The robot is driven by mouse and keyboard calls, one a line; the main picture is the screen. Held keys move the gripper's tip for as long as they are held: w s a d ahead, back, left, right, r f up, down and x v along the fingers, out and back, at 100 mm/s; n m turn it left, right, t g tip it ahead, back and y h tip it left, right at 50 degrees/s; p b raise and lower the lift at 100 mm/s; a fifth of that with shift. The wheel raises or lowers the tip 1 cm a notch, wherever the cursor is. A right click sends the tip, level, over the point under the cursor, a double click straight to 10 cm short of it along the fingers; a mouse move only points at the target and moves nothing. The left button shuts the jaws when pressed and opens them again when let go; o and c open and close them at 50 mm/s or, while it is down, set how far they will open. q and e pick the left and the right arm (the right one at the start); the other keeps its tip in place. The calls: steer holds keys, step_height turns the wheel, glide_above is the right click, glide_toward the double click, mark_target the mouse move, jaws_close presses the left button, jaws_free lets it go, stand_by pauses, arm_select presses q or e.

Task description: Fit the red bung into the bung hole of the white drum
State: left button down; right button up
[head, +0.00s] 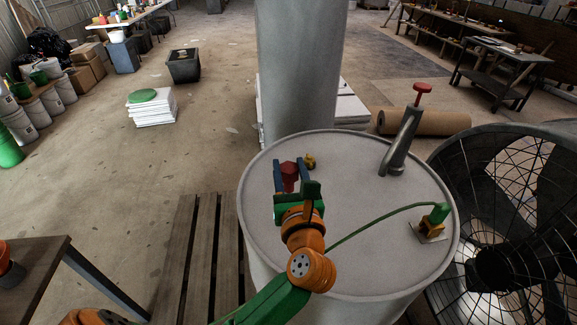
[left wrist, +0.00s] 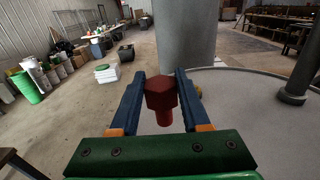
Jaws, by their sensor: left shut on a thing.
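The white drum (head: 345,250) stands upright in front of me, its round top facing up. My left gripper (head: 291,172) is above the far left part of the top, shut on the red bung (head: 289,177). In the left wrist view the bung (left wrist: 161,93) sits between the blue fingers of the gripper (left wrist: 160,82), its wide head up and narrower stem down. The bung looks clear of the drum top. A small brass-coloured fitting (head: 310,161) is on the top just right of the bung. I cannot make out the bung hole; the gripper may hide it. My right gripper is not in view.
A metal pipe with a red handle (head: 403,140) rises from the drum's right side. A green cable runs to a clamp (head: 433,224) near the right rim. A grey column (head: 300,70) stands behind, a large fan (head: 510,230) right, a wooden pallet (head: 200,250) left.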

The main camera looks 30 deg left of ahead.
mark_target(290, 190)
arm_select(q)
steer(key=shift+s+d+r, duration=0.2)
steer(key=shift+s+d, duration=0.15)
steer(key=shift+s, duration=0.15)
steer(key=shift+s+d+r, duration=0.2)
steer(key=shift+s+d, duration=0.15)
steer(key=shift+s, duration=0.1)
steer(key=f+b, duration=0.3)
steer(key=f, duration=0.1)
steer(key=f+b, duration=0.2)
steer(key=shift+w+a+f+b, duration=0.15)
steer(key=shift+w+a+b, duration=0.05)
steer(key=shift+w+b, duration=0.1)
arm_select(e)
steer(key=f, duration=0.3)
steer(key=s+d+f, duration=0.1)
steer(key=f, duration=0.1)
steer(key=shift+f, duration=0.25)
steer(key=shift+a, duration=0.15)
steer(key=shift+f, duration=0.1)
arm_select(q)
steer(key=shift+f+b, duration=2.35)
steer(key=shift+f, duration=0.2)
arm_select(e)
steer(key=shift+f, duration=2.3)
arm_select(q)
steer(key=shift+c, duration=1.5)
jaws_free()
steer(key=shift+r, duration=0.1)
